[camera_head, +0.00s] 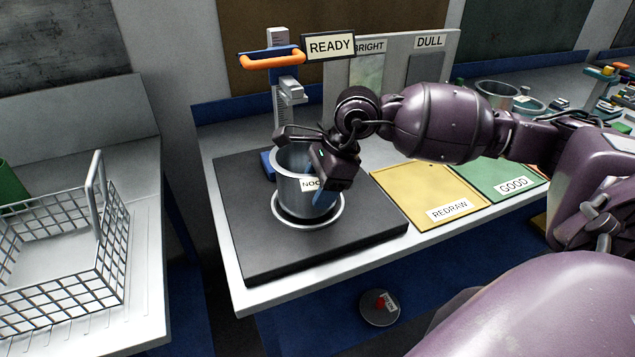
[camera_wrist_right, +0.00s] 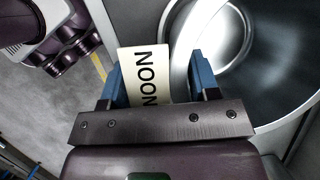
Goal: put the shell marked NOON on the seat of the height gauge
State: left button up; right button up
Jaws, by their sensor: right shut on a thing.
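The shell marked NOON (camera_head: 293,180) is a grey metal cup, upright, with its label facing the front. My right gripper (camera_head: 322,192) is shut on its wall at the right side. In the right wrist view the shell (camera_wrist_right: 275,95) opens to the right, and its NOON label lies between the blue fingertips of my right gripper (camera_wrist_right: 157,80). The height gauge (camera_head: 281,112) has a scaled post and an orange handle. Its seat (camera_head: 339,214) is a pale ring on the black base. The shell's bottom is inside the ring's outline; I cannot tell if it touches. My left gripper is out of view.
A READY sign (camera_head: 330,46) tops the gauge. A yellow REDRAW mat (camera_head: 415,190) and a green GOOD mat (camera_head: 500,172) lie to the right. A wire basket (camera_head: 60,290) stands on the left table. A round lidlike thing (camera_head: 378,313) is low, below the table's front edge.

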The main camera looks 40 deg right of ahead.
dwell(0.4)
jog(key=shift+f, duration=0.25)
jog(key=shift+f+b, duration=0.15)
jog(key=shift+b, duration=0.15)
jog(key=shift+f, duration=0.1)
dwell(0.4)
jog(key=o, duration=1.3)
jog(key=shift+o, duration=0.5)
